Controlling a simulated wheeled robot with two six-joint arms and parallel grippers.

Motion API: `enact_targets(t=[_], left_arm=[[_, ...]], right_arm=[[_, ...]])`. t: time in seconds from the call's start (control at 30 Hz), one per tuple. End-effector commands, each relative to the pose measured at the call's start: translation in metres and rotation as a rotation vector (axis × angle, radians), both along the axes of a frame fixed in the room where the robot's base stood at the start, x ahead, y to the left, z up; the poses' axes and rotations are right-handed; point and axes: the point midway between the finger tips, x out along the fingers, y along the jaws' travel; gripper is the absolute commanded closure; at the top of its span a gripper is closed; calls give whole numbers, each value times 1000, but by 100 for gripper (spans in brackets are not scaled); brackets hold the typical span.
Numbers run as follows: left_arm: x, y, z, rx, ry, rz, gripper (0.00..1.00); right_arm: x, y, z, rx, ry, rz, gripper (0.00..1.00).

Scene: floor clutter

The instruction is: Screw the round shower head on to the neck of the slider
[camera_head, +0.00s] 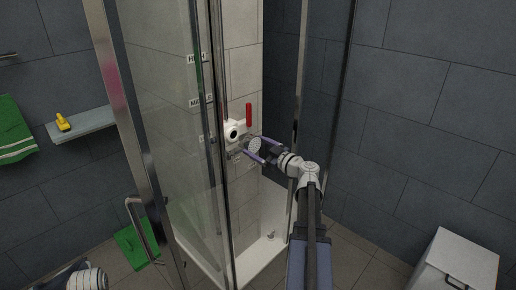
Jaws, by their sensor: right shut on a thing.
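The round shower head (254,144) is a small pale grey disc with a dotted face, in the shower opening in the head view. My right gripper (252,146) is shut on it, with a purple-edged finger on either side. The white slider (231,131) with a round dark-centred neck is just left of the shower head, against the tiled shower wall. From this view I cannot tell whether the head touches the neck. Part of my left arm shows at the bottom left; its gripper (62,274) is dark and cut off, so its jaws are unclear.
A red handle (249,115) stands upright beside the slider. A glass panel with a metal frame (140,130) is left of the opening. Labels (198,58) mark heights. A white shower tray (262,259) lies below. A white bin (455,262) is at lower right.

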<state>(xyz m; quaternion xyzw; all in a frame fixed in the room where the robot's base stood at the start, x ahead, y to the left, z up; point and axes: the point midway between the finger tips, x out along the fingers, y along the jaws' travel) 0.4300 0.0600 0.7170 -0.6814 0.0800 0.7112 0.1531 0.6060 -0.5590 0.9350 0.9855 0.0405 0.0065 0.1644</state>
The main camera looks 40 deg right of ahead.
Motion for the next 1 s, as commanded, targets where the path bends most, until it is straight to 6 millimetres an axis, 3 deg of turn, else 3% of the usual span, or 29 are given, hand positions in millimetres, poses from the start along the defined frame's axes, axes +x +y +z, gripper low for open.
enact_targets(t=[0.53,1.0], left_arm=[[0,0,0,0,0,0,50],[0,0,0,0,0,0,50]], right_arm=[[46,4,0,0,-1,1,100],[51,5,0,0,0,1,100]])
